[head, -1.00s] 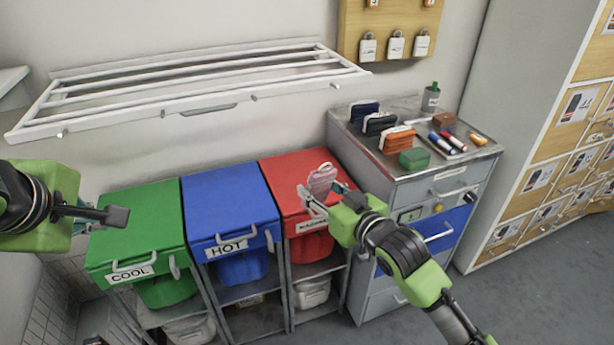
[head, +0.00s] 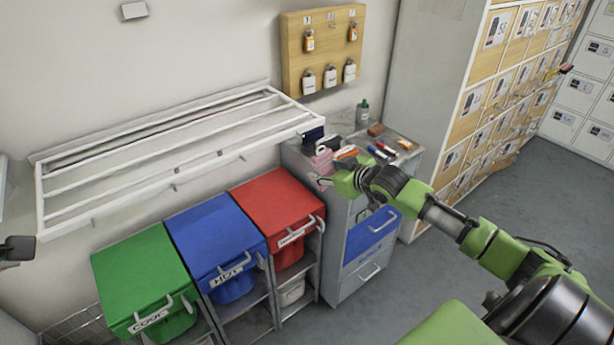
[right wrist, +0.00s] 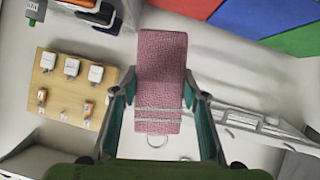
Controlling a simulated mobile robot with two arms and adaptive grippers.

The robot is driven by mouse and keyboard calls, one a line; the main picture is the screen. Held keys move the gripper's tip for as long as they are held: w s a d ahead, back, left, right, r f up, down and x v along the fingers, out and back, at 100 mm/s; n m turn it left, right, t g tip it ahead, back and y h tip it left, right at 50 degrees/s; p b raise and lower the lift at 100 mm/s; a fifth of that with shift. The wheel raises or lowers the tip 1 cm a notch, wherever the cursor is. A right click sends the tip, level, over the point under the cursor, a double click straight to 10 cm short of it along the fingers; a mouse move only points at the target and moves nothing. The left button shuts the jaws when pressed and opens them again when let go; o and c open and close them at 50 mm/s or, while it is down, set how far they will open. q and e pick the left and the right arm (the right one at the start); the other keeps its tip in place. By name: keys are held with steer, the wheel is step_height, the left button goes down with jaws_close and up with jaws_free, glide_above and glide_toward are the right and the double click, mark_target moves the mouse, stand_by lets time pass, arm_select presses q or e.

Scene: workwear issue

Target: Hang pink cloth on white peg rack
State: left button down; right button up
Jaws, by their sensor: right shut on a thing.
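The pink cloth (head: 321,164) is in my right gripper (head: 328,182), held in the air in front of the grey cabinet's top. In the right wrist view the cloth (right wrist: 161,70) is a folded, textured strip with pale stripes, between the two fingers of the gripper (right wrist: 159,92). A thin pale loop shows beyond its striped end. The white peg rack (head: 210,166) is on the wall to the left, with small pegs along its front rail. It also shows in the right wrist view (right wrist: 245,117), right of the cloth. My left gripper (head: 18,248) shows only partly at the left edge.
Green (head: 143,278), blue (head: 214,232) and red (head: 275,199) lidded bins stand below the rack. The grey cabinet (head: 345,262) right of them carries pouches and markers. A wooden board (head: 322,52) with tags hangs above. Lockers (head: 480,110) stand at the right.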

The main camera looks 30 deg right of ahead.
steer(key=shift+d+r, duration=0.25)
steer(key=shift+r, duration=0.05)
steer(key=shift+w+d, duration=0.1)
steer(key=shift+w+d+f+b, duration=0.15)
steer(key=shift+w+f+b, duration=0.2)
steer(key=shift+w+b, duration=0.25)
steer(key=w+b, duration=0.4)
steer(key=w, duration=0.4)
steer(key=shift+w+a+f, duration=0.25)
steer(key=shift+a+f, duration=0.1)
steer(key=shift+a, duration=0.1)
steer(key=shift+f, duration=0.1)
